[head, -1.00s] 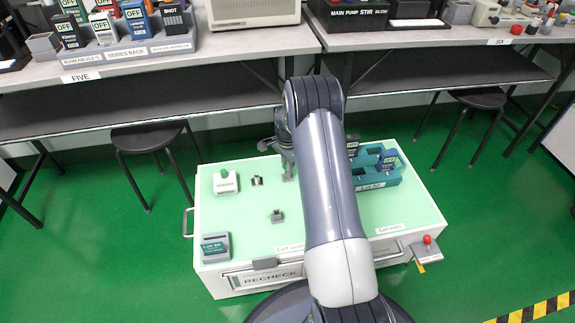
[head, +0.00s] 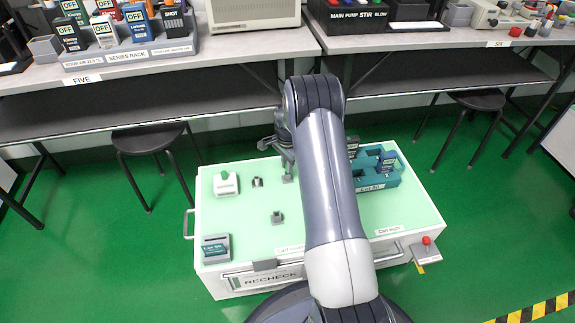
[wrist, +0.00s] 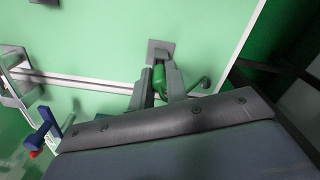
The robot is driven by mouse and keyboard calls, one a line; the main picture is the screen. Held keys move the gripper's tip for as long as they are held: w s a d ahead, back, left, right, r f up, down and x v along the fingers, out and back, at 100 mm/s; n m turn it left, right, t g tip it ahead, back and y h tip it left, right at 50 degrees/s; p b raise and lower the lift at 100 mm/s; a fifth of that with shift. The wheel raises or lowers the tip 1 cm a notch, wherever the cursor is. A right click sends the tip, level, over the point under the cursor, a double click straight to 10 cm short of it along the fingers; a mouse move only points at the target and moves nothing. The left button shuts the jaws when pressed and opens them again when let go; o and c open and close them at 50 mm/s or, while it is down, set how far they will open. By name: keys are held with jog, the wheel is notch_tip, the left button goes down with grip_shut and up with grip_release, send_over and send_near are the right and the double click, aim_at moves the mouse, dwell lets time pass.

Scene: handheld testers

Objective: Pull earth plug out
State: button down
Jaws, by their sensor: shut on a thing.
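My gripper (wrist: 160,85) is shut on a green plug (wrist: 159,74), which shows between the two grey fingers in the wrist view. A grey square block (wrist: 160,48) on the pale green cart top lies just beyond the fingertips. I cannot tell whether the plug is still seated in it. A dark green curved piece, perhaps a lead (wrist: 201,84), shows beside the right finger. In the head view my gripper (head: 284,160) is over the back of the cart, at the grey block (head: 288,178), partly hidden by my arm.
On the cart top (head: 245,225) stand a white unit with a green knob (head: 226,184), small grey blocks (head: 277,217), a grey-teal tester (head: 215,248) and a teal rack (head: 382,178). A red-knobbed bracket (head: 426,247) juts from the right. Benches with testers stand behind.

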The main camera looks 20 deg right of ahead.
jog(key=shift+r+p, duration=1.6)
jog(key=shift+r, duration=1.05)
